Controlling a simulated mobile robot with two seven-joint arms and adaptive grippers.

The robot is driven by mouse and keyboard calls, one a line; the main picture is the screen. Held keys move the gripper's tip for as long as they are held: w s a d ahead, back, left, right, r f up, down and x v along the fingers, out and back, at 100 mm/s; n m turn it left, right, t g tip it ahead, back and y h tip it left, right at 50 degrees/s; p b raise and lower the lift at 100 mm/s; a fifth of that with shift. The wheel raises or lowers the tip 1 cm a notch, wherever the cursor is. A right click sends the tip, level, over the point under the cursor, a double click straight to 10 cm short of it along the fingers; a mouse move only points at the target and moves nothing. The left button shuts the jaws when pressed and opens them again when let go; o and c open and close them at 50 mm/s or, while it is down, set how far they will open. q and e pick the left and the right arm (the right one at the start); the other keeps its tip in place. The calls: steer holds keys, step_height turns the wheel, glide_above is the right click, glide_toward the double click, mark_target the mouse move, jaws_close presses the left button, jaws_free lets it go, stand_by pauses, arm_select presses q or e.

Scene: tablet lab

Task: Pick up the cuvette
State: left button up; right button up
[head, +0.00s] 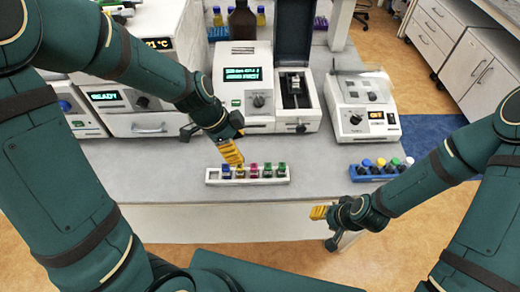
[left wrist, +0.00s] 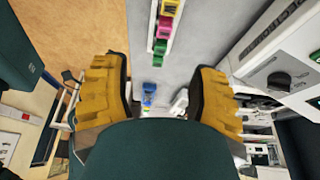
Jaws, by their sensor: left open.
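Several small cuvettes with coloured caps, among them blue, yellow, magenta and green, stand in a white rack (head: 213,175) near the table's front edge. I cannot tell which one the task means. My left gripper (head: 231,153) is just above and behind the rack's left half, pointing down, open and apparently empty. In the left wrist view its yellow fingers (left wrist: 161,75) are spread wide, with the magenta cap (left wrist: 164,27) and the green cap (left wrist: 160,46) beyond them. My right gripper (head: 320,213) is off the table's front edge, its opening unclear.
A spectrophotometer (head: 246,77) with an open dark lid (head: 293,40) stands behind the rack. Another instrument (head: 360,107) is right of it, and a READY box (head: 105,96) left. A blue rack (head: 358,174) of capped bottles sits at the right. Grey tabletop beside the white rack is clear.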

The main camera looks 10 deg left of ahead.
mark_target(253, 166)
arm_select(q)
steer(key=b+x, duration=0.1)
steer(key=x, duration=0.6)
steer(key=shift+d+f, duration=0.15)
steer(key=shift+f, duration=0.05)
steer(key=shift+w+a+b+x, duration=0.15)
steer(key=shift+b+x, duration=0.15)
steer(key=shift+x, duration=1.2)
steer(key=shift+w+a+b+x, duration=0.15)
steer(key=shift+b+x, duration=0.15)
steer(key=shift+x, duration=1.2)
jaws_close()
